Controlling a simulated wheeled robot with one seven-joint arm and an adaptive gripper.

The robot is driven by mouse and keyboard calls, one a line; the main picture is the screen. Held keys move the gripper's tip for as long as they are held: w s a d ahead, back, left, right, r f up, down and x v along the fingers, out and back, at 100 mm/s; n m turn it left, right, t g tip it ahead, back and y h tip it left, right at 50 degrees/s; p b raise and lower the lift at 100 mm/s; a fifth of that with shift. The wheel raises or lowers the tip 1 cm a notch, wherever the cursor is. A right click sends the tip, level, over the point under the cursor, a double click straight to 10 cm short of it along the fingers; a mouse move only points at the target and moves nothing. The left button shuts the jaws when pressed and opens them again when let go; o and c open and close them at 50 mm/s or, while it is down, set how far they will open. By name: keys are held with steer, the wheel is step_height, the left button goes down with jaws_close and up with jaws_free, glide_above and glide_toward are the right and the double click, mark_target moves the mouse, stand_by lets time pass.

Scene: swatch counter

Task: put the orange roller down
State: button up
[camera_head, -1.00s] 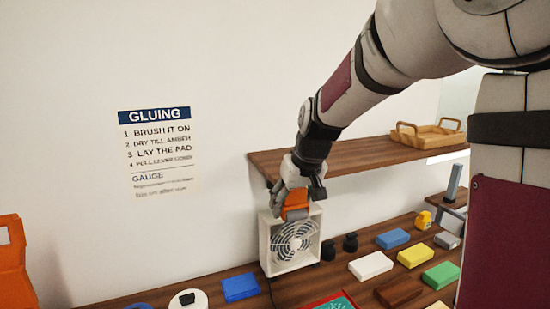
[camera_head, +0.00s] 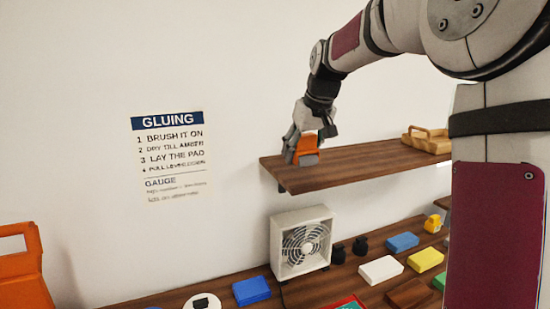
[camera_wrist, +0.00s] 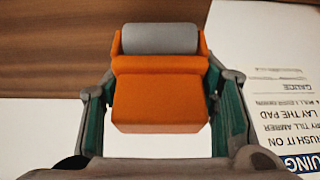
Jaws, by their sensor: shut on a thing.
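The orange roller (camera_head: 307,146), an orange body with a grey cylinder, is held in my gripper (camera_head: 302,150) at the left end of the wooden wall shelf (camera_head: 365,168). In the wrist view the roller (camera_wrist: 160,85) sits between both fingers, its grey cylinder facing the brown wood (camera_wrist: 60,40). My gripper (camera_wrist: 163,110) is shut on the orange body. Whether the roller touches the shelf cannot be told. The shelf top around it is bare.
A wooden tray (camera_head: 427,141) stands toward the shelf's right end. Below, a white fan (camera_head: 301,242), two black knobs or weights (camera_head: 360,245) and several coloured blocks, such as a blue one (camera_head: 251,291), crowd the counter. A gluing sign (camera_head: 172,155) hangs on the wall.

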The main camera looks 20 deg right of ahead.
glide_above(296, 169)
steer(key=s, duration=0.1)
steer(key=shift+f, duration=0.25)
steer(key=shift+f+p, duration=0.7)
steer(key=shift+f, duration=1.05)
steer(key=shift+f, duration=0.25)
steer(key=shift+s+f, duration=0.1)
steer(key=shift+f, duration=0.35)
steer(key=shift+c, duration=1.1)
steer(key=o, duration=1.5)
steer(key=shift+f, duration=0.25)
steer(key=shift+o, duration=0.2)
steer(key=shift+r, duration=0.1)
steer(key=shift+r, duration=0.1)
